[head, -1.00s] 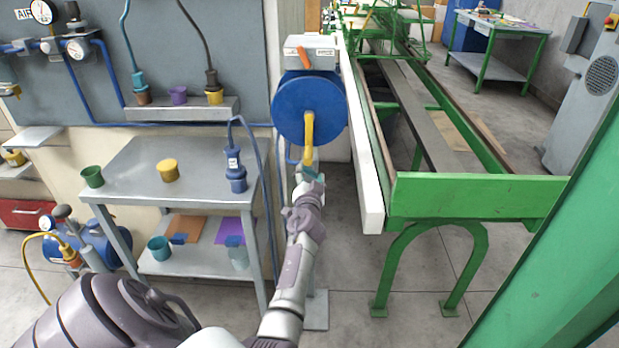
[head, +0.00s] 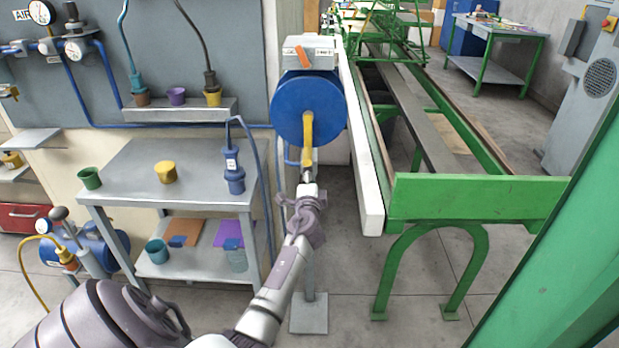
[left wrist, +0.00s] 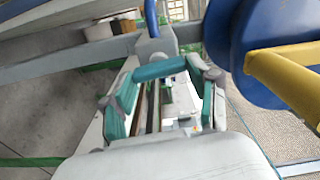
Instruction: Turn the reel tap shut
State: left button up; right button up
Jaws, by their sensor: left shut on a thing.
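The blue hose reel (head: 287,106) stands at the end of the green bench, with a yellow arm (head: 307,130) down its front. In the left wrist view, the reel (left wrist: 226,35) and yellow arm (left wrist: 285,70) are at the upper right. My left gripper (head: 308,178) is just below the yellow arm's lower end. In the left wrist view its teal-padded fingers (left wrist: 160,70) close in at a grey tap fitting (left wrist: 156,44) with a blue part above it. The gripper is shut on the tap, whose gripped part is mostly hidden. My right gripper is not in view.
A grey two-tier trolley (head: 130,190) with several cups stands left of my left arm. The green bench (head: 480,198) and its white side rail (head: 366,190) are close on the right.

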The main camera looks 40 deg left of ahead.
pick_arm(q)
jog(key=shift+m, duration=0.6)
jog(key=o, duration=1.2)
jog(key=shift+c, duration=0.2)
jog(key=v, duration=1.2)
